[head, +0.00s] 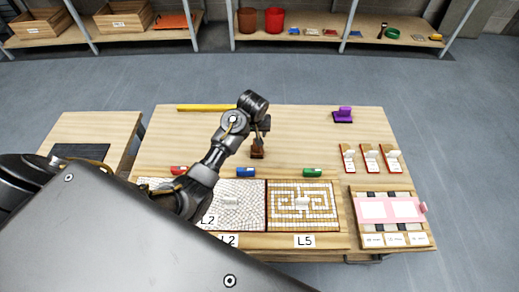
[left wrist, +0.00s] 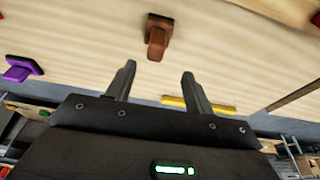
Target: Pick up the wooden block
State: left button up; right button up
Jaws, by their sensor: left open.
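The wooden block (head: 257,150) is small and dark brown, with a raised part on a wider base. It stands on the table behind the mosaic panels, partly hidden by my left gripper in the head view. My left gripper (head: 263,127) appears close to the block there. In the left wrist view the block (left wrist: 157,38) lies just beyond the two fingertips, roughly in line with the gap between them. My left gripper (left wrist: 158,70) is open, with nothing between its fingers. My right gripper is not in view.
A purple handled tool (head: 343,115) stands at the back right. A yellow bar (head: 207,107) lies along the table's back edge. Red, blue (head: 246,172) and green (head: 312,172) pieces lie in front of the block. A panel (head: 335,225) with a maze pattern lies at the front.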

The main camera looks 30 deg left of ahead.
pick_arm(q)
send_over(256, 152)
jog(key=x, duration=0.4)
jog(key=b+x, duration=0.1)
jog(key=shift+s+d+f, duration=0.1)
jog(key=shift+s+f, duration=0.15)
jog(key=shift+f, duration=0.25)
jog(key=shift+w+d+b+x, duration=0.15)
jog(key=shift+b+x, duration=0.05)
jog(key=shift+x, duration=0.95)
jog(key=shift+w+d+b+x, duration=0.1)
jog(key=shift+d+b+x, duration=0.1)
jog(key=shift+x, duration=1)
jog(key=shift+a+f, duration=0.2)
jog(key=shift+a, duration=0.1)
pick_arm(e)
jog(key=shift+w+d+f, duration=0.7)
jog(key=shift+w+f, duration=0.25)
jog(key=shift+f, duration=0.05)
pick_arm(q)
jog(key=shift+c, duration=0.3)
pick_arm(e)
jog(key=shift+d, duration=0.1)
pick_arm(q)
jog(key=c, duration=1)
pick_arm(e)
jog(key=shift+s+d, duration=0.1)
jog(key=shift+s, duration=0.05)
pick_arm(q)
jog(key=shift+r, duration=0.2)
